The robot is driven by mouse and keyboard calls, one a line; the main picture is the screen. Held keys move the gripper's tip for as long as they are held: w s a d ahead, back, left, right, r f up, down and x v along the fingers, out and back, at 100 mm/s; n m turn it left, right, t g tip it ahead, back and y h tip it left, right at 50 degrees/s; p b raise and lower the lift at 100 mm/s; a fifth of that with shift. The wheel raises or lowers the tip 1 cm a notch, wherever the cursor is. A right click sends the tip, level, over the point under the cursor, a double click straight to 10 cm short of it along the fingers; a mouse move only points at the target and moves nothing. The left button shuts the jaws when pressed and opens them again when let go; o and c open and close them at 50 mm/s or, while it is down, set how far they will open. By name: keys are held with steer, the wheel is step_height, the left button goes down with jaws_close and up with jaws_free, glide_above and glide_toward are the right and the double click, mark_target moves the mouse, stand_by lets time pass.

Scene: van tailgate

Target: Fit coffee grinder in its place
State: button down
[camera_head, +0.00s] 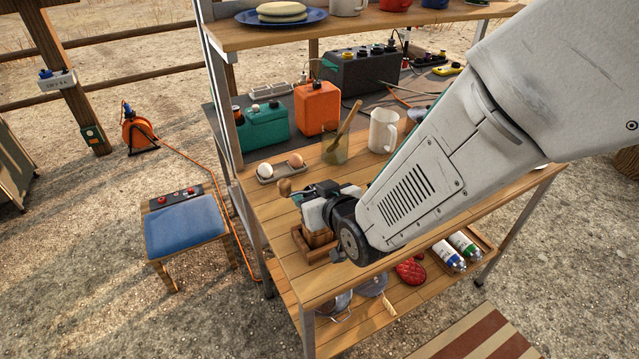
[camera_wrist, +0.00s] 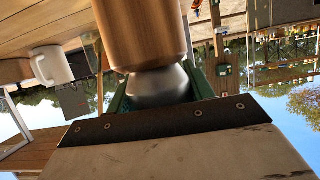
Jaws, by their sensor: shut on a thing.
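The coffee grinder has a wooden body (camera_head: 318,235) and a metal upper part. In the wrist view its wooden body (camera_wrist: 142,32) fills the top middle, with the silver neck (camera_wrist: 158,86) between the green jaws. My gripper (camera_head: 312,205) is shut on this metal part and hides much of the grinder in the head view. A small brown knob (camera_head: 284,187) shows beside the gripper. A low wooden-rimmed holder (camera_head: 322,256) lies on the counter around or just below the grinder's base. I cannot tell whether the base rests on its floor.
Behind are an egg tray (camera_head: 267,177), a glass jar with a wooden spoon (camera_head: 334,150) and a white mug (camera_head: 382,131). The mug also shows in the wrist view (camera_wrist: 51,66). An upper shelf (camera_head: 300,31) overhangs the back. Bare counter (camera_head: 262,212) lies left of the holder.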

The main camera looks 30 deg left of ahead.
steer(key=shift+c, duration=2.4)
jaws_free()
steer(key=v, duration=0.7)
steer(key=shift+s+d, duration=0.2)
steer(key=shift+d, duration=0.15)
steer(key=shift+r, duration=0.1)
